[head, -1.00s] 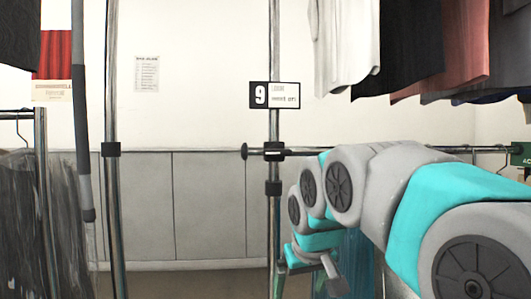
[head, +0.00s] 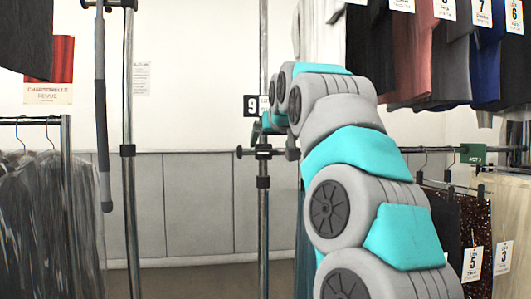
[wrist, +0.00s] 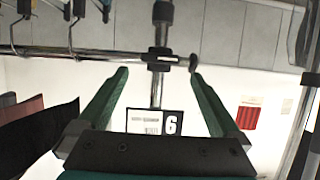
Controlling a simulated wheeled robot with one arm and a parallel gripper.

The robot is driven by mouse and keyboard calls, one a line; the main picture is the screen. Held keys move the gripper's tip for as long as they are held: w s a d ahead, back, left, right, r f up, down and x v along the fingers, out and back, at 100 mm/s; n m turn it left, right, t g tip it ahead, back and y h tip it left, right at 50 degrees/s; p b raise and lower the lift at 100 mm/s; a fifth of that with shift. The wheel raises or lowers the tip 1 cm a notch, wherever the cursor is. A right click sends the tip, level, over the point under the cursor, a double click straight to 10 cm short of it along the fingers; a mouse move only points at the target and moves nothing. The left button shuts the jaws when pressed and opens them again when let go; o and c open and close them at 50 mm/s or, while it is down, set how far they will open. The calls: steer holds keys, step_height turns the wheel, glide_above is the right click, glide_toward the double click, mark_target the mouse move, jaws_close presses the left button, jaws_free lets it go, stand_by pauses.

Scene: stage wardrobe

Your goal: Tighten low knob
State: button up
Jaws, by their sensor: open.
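A chrome post (head: 263,225) stands ahead, with a black cross clamp (head: 263,152) where a horizontal rail meets it. A round black knob (head: 239,152) is at the rail's left end. A lower black collar (head: 263,182) sits on the post. I cannot tell which part is the low knob. The wrist view is upside down. In it my gripper (wrist: 158,70) is open and empty, its green fingers apart. The clamp (wrist: 158,55) shows between the fingertips, and the round knob (wrist: 193,62) is by the right fingertip. Contact cannot be told.
A number sign (head: 254,106) hangs on the post above the clamp. Clothes with number tags (head: 460,40) hang at upper right, and more garments (head: 440,215) hang below. A rack with covered clothes (head: 45,220) stands at left, near another post (head: 128,200). Floor between the posts looks clear.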

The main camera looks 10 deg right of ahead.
mark_target(267, 151)
steer(key=p+x, duration=0.1)
steer(key=x, duration=0.6)
steer(key=shift+w+f, duration=0.15)
steer(key=shift+w, duration=0.05)
steer(key=shift+c, duration=0.2)
steer(key=c, duration=1.1)
